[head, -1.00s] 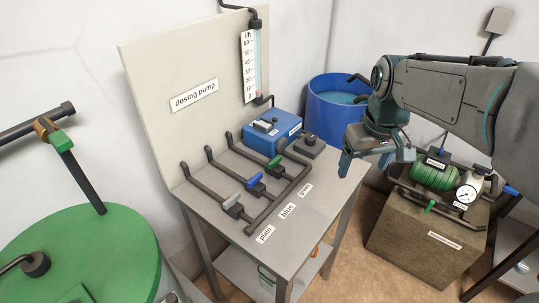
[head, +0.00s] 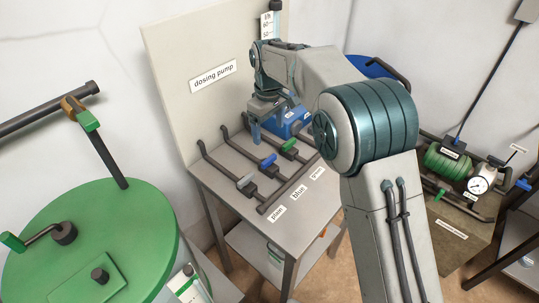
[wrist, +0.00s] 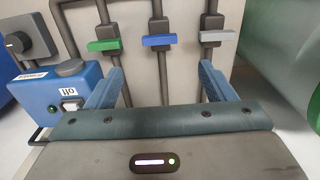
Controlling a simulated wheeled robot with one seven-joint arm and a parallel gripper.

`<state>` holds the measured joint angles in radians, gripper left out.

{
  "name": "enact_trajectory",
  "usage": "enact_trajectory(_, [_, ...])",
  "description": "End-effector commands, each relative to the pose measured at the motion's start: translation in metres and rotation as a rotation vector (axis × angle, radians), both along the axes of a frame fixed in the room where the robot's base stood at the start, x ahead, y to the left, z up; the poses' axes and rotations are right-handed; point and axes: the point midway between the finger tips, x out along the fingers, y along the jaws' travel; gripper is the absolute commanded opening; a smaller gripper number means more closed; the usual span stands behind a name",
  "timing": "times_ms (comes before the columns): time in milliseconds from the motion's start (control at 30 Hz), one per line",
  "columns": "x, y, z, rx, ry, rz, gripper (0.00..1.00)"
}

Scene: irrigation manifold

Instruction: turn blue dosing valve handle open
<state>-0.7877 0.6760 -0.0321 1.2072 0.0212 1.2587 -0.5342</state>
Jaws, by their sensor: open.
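The blue valve handle (head: 268,160) sits on the middle of three dark pipes on the grey bench, by the label "blue" (head: 299,192). In the wrist view the blue handle (wrist: 159,40) lies crosswise to its pipe. A green handle (wrist: 104,45) is to its left and a grey handle (wrist: 218,36) to its right, both also crosswise. My gripper (head: 263,130) is open and empty over the back of the bench. In the wrist view its two blue fingers (wrist: 160,82) are spread wide, apart from the blue handle, which appears between and beyond them.
A blue dosing pump box (wrist: 65,95) with an "off" label stands beside the pipes. A board marked "dosing pump" (head: 213,76) rises behind the bench. A green tank (head: 85,240) is at left. A pump with a gauge (head: 478,186) is at right.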

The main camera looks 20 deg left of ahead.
Motion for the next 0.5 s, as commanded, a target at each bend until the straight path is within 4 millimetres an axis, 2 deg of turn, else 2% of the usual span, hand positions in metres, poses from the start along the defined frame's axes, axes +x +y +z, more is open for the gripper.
enact_trajectory(300, [-0.001,-0.001,-0.067,-0.003,0.003,-0.001,0.76])
enact_trajectory(500, [0.000,0.000,-0.099,-0.002,0.002,-0.001,0.76])
